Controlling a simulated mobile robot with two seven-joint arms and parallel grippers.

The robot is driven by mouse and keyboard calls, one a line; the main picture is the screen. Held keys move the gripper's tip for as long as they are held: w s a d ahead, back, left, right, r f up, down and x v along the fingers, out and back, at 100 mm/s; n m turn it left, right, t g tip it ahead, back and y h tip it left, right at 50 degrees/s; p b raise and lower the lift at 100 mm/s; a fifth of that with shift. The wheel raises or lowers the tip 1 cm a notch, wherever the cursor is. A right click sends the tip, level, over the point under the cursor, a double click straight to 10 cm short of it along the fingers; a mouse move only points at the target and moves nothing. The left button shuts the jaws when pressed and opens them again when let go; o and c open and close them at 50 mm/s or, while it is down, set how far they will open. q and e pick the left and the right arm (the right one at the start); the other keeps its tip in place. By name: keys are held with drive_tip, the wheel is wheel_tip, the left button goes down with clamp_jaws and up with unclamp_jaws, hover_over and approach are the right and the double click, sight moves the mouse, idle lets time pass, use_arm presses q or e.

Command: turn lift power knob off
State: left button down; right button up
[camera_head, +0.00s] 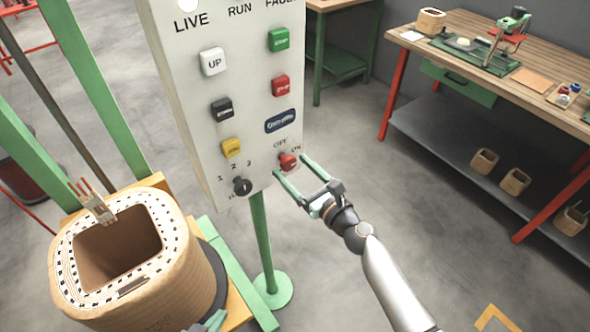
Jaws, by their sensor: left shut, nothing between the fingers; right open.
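The red lift power knob (287,161) is at the lower right of the white control box (236,128). OFF is printed above it and ON to its upper right. It seems turned toward ON, but it is too small to be sure. My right gripper (291,167) is open, with one green fingertip on each side of the knob. I cannot tell whether the fingers touch it. Only a small part of my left gripper (214,321) shows at the bottom edge; it is shut with nothing in it.
The panel has several other buttons and a black selector (242,186); it stands on a green post (263,240). A workbench (465,40) is at the upper right. The floor between is clear.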

clamp_jaws()
idle(0.8)
